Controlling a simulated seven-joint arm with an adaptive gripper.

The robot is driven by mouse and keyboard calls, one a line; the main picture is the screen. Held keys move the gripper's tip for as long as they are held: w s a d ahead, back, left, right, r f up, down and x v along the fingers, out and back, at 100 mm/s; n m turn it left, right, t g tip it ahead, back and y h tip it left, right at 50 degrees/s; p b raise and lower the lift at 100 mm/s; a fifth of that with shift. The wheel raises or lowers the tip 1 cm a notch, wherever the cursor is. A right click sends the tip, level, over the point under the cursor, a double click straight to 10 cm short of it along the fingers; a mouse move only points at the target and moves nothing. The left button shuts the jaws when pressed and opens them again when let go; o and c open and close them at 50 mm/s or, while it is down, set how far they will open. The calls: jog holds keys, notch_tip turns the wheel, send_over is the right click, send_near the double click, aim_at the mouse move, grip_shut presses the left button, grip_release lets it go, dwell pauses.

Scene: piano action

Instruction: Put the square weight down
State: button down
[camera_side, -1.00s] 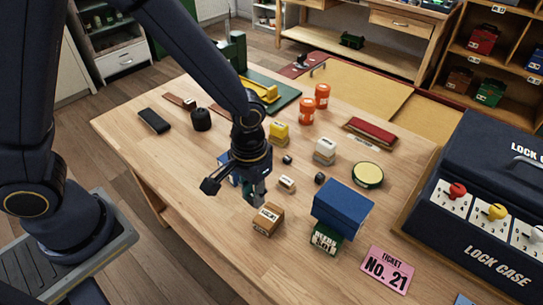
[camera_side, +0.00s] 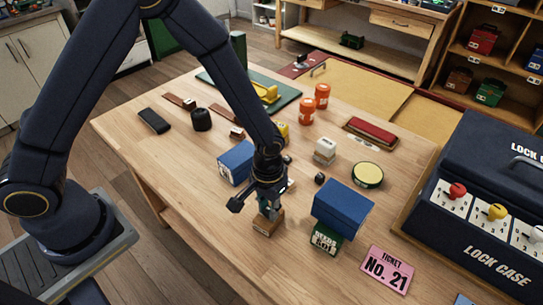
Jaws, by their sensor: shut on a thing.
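My gripper (camera_side: 268,208) points down over the near middle of the table, with its fingers closed. I take the thing between them to be the square weight; it is small and mostly hidden by the fingers, so its shape does not show clearly. Directly under the fingertips a brown labelled block (camera_side: 266,228) sits on the table. The fingertips are at or just above its top. I cannot tell whether the held weight touches the block.
A dark blue box (camera_side: 342,207) stands close on the right, by a green card (camera_side: 325,240). Another blue box (camera_side: 236,162) is behind on the left. A white block (camera_side: 324,151) and small dark pieces (camera_side: 320,179) lie behind. The near left table is clear.

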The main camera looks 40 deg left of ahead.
jog(key=c, duration=1)
grip_release()
notch_tip(320, 180, up, 12)
jog(key=s+a+r+t, duration=0.3)
jog(key=s+a+r, duration=0.1)
jog(key=a+r, duration=0.8)
jog(key=s+a+r+t, duration=0.1)
jog(key=s, duration=0.1)
jog(key=s+a+r, duration=0.2)
jog(key=s, duration=0.1)
jog(key=s+a+r+t, duration=0.1)
jog(key=s+a+r, duration=0.1)
jog(key=s, duration=0.1)
jog(key=shift+s+r+t, duration=0.2)
jog(key=shift+s+t, duration=0.05)
jog(key=shift+t, duration=0.05)
